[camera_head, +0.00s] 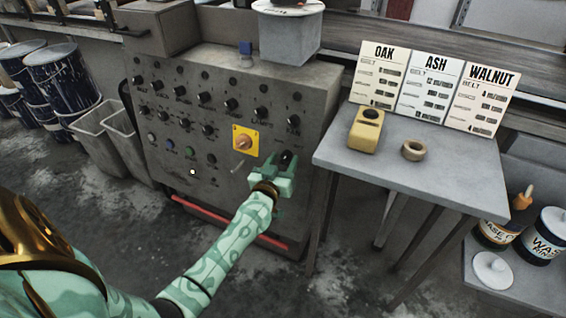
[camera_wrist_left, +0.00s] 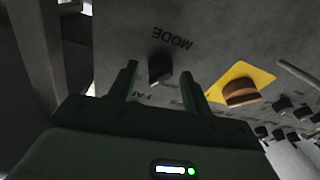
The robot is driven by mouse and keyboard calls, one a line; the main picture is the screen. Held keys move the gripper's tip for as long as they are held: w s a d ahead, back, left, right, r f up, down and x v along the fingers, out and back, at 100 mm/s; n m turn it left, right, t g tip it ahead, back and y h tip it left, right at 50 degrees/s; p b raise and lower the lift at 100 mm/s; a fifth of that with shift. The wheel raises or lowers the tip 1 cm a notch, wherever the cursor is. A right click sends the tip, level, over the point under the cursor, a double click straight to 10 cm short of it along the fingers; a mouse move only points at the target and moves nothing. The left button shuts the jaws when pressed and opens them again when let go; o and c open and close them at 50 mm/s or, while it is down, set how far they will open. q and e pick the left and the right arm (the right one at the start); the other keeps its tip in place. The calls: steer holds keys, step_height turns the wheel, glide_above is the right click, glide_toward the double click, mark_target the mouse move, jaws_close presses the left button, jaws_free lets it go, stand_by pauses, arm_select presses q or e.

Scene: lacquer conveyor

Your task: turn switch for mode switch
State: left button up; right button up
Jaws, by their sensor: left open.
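The mode switch is a black knob (camera_wrist_left: 160,69) on the grey control panel, under the label "MODE" in the left wrist view, where the picture is upside down. In the head view the black knob (camera_head: 286,157) shows at the panel's lower right. My left gripper (camera_head: 279,171) is open in front of the panel at this knob. In the left wrist view its two fingers (camera_wrist_left: 160,85) stand either side of the knob, with gaps visible. I cannot tell how deep the fingers reach around it. My right gripper is not in view.
A copper-coloured button on a yellow plate (camera_head: 245,141) sits beside the mode switch. Several other black knobs cover the panel (camera_head: 222,70). A grey table (camera_head: 440,170) to the right holds a yellow block (camera_head: 366,130), a ring (camera_head: 414,150) and wood cards (camera_head: 429,88).

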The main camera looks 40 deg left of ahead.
arm_select(q)
steer(key=shift+c, duration=0.3)
steer(key=c, duration=0.9)
